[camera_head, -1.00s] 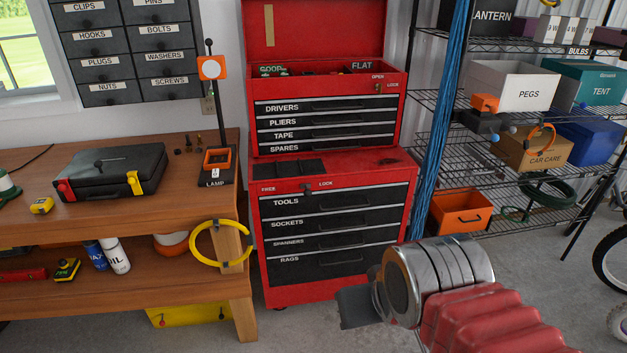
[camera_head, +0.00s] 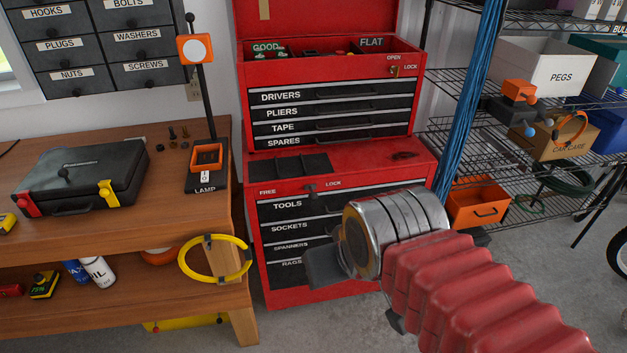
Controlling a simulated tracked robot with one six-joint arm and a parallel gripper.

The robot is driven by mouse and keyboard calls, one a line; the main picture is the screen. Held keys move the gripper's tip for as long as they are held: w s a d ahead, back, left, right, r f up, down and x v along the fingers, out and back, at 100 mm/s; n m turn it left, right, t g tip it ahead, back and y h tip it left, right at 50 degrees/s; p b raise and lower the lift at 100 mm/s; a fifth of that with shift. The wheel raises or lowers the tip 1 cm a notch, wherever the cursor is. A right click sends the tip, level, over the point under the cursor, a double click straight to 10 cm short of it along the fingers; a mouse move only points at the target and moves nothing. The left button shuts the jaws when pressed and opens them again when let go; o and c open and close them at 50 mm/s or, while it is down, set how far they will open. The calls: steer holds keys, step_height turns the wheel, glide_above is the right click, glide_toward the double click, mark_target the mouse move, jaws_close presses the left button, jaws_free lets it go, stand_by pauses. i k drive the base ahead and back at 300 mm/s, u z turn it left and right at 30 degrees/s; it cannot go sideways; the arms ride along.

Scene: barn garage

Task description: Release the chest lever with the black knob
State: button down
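The red tool chest (camera_head: 343,163) stands in the middle of the view. On its lower cabinet, a small lever with a black knob (camera_head: 310,189) sits between the labels FREE and LOCK, nearer to LOCK. My gripper (camera_head: 325,266) is in front of the lower drawers, below and slightly right of the lever, and apart from it in the picture. One dark finger shows at its left; the rest is hidden behind my silver wrist and red sleeve, so its opening is unclear.
A brass latch (camera_head: 394,71) sits by OPEN and LOCK on the upper chest. A wooden workbench (camera_head: 190,127) with a lamp (camera_head: 194,49) and a yellow ring (camera_head: 184,266) is at left. Blue cables (camera_head: 468,110) and a wire shelf (camera_head: 455,133) stand at right.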

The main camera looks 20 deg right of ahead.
mark_target(312, 197)
steer(key=u, duration=0.15)
steer(key=i, duration=1.1)
steer(key=u, duration=0.15)
